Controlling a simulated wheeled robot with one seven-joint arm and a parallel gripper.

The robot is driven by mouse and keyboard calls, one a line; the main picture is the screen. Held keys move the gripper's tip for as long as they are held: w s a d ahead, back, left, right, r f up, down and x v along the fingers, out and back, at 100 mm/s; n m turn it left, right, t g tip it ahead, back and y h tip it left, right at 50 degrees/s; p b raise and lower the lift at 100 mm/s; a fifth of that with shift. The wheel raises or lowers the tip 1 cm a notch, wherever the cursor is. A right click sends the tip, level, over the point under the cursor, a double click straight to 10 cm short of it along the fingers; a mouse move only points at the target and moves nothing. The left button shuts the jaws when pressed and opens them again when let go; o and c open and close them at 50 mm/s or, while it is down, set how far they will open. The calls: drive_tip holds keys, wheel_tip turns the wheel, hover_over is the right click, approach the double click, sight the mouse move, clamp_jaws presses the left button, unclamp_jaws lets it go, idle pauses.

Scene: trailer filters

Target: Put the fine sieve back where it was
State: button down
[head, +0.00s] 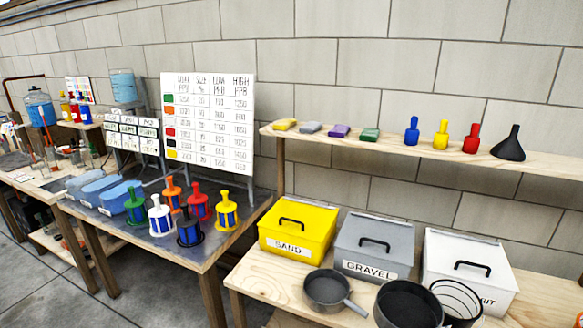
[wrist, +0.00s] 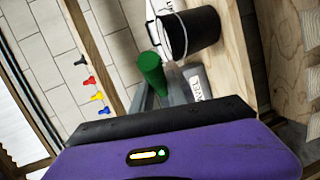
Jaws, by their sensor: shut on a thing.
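In the wrist view, the purple and black body of my gripper (wrist: 150,102) fills the bottom. Its grey fingers are closed around a green cylindrical piece (wrist: 151,70), whose rounded end points away from me. I cannot tell whether this piece is part of the fine sieve. A black round vessel (wrist: 195,32) is beyond the green piece. In the head view, a dark pan (head: 328,287), a black round vessel (head: 405,305) and a black-rimmed round thing with lines across it (head: 458,298) are at the front of the right table. My gripper does not show in the head view.
Lidded bins stand behind the vessels: yellow SAND (head: 297,228), grey GRAVEL (head: 375,247) and a white bin (head: 465,267). The shelf (head: 330,138) above carries colored blocks, small bottles and a black funnel (head: 510,145). The left table (head: 215,252) is crowded with colored filter pieces.

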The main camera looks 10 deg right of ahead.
drive_tip(key=s+a+f+n+t+y+b, duration=0.1)
drive_tip(key=s+a+f+n+t+y, duration=0.1)
drive_tip(key=a+f+n+y, duration=0.3)
drive_tip(key=s+a+f+n+t+y+b, duration=0.2)
drive_tip(key=a+f+y, duration=0.5)
drive_tip(key=a, duration=0.6)
drive_tip(key=s+f+n+t, duration=0.1)
drive_tip(key=n, duration=0.1)
drive_tip(key=shift+s+a+f+n, duration=0.15)
drive_tip(key=shift+s+a+n, duration=0.05)
drive_tip(key=shift+s+n, duration=0.2)
